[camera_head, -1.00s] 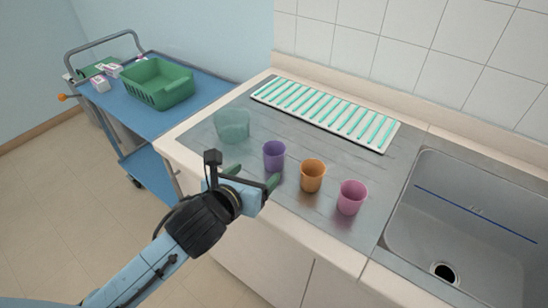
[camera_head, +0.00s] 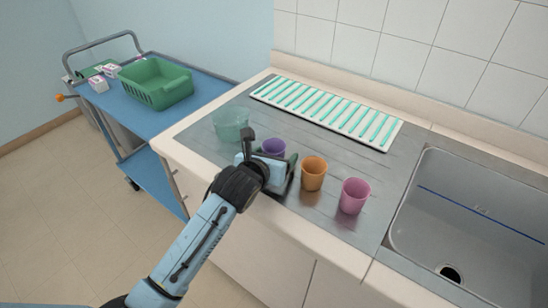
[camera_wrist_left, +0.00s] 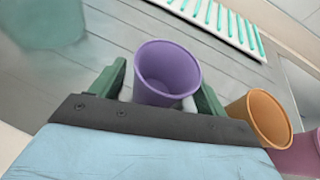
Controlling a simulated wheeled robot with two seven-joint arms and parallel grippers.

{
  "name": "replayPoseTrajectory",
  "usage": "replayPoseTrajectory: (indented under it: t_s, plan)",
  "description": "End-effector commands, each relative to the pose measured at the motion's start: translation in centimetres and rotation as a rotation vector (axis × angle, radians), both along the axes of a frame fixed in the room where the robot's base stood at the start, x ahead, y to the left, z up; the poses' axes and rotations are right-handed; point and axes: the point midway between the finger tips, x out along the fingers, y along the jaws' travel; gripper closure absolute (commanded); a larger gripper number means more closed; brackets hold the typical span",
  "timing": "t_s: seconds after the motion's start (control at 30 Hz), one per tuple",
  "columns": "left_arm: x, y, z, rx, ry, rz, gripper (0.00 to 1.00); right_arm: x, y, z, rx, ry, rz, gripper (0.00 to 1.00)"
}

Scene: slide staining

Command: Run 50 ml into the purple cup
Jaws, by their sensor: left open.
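The purple cup (camera_head: 274,147) stands upright on the grey counter, partly hidden behind my left gripper in the head view. In the left wrist view the purple cup (camera_wrist_left: 167,72) sits between the two green fingers of my left gripper (camera_wrist_left: 163,88), which are open with one on each side of it. I cannot tell whether either finger touches it. In the head view my left gripper (camera_head: 274,162) is low at the cup's near side. A translucent teal vessel (camera_head: 231,124) stands to the left of the purple cup. My right gripper is not in view.
An orange cup (camera_head: 313,174) and a pink cup (camera_head: 354,196) stand to the right of the purple one. A white rack with teal strips (camera_head: 326,113) lies behind. A sink (camera_head: 480,215) is at right. A blue trolley (camera_head: 150,115) with a green basket (camera_head: 157,84) is at left.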

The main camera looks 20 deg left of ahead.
Motion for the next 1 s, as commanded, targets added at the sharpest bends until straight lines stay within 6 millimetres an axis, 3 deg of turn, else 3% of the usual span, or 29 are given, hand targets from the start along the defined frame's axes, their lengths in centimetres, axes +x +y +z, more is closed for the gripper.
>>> replayPoseTrajectory:
  t_s: [0.23,0.6,0.83,1.0]
  plan:
    - [0.1,0.0,0.0,0.001,0.0,0.0,0.26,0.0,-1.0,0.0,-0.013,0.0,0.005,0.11]
    - [0.1,0.0,0.0,0.0,0.001,0.0,0.72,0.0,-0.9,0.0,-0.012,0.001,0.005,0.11]
    - [0.1,0.0,0.2,0.001,0.0,0.0,0.72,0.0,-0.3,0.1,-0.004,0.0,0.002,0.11]
    - [0.2,0.1,2.8,0.003,-0.004,-0.001,0.72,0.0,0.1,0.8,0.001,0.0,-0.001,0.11]
